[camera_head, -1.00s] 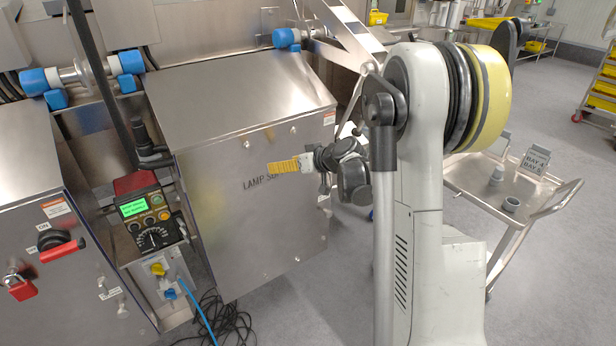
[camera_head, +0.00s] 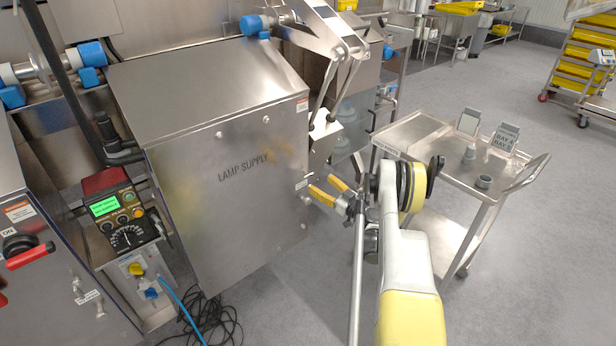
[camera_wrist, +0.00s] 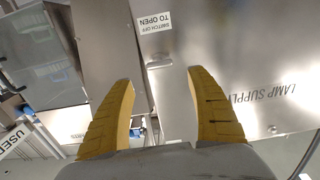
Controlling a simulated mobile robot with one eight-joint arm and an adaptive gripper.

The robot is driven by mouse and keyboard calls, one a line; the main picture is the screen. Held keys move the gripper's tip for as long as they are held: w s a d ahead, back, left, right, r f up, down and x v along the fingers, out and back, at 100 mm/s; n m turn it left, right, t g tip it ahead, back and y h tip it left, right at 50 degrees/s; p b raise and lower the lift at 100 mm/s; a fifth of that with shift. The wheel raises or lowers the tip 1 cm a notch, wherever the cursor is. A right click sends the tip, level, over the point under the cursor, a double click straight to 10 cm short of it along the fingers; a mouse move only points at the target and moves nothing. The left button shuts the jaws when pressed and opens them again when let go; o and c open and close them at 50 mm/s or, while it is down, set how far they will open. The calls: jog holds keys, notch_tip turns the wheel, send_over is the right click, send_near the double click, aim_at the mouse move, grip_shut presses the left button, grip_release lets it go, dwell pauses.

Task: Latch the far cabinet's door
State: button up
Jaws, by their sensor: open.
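The steel cabinet marked LAMP SUPPLY (camera_head: 205,215) stands left of centre in the head view, with a sloped top. Its lettering also shows upside down in the wrist view (camera_wrist: 290,92). My gripper (camera_head: 320,183) is open and empty by the right edge of its front, yellow fingers pointing at it. I cannot tell whether the door is fully closed.
A steel cart (camera_head: 418,130) with small containers and a sign stands at the right. A control box with a green screen (camera_head: 118,220) is left of the cabinet. Another cabinet with a red-handled switch (camera_head: 28,256) is at far left. Cables (camera_head: 208,318) lie on the floor.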

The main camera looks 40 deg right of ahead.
aim_at(309, 175)
jog(key=w+b, duration=0.1)
jog(key=w, duration=0.2)
jog(key=w+b, duration=0.1)
jog(key=w, duration=0.2)
jog(key=shift+w+a+f, duration=0.15)
jog(key=shift+w, duration=0.9)
jog(key=c, duration=1.2)
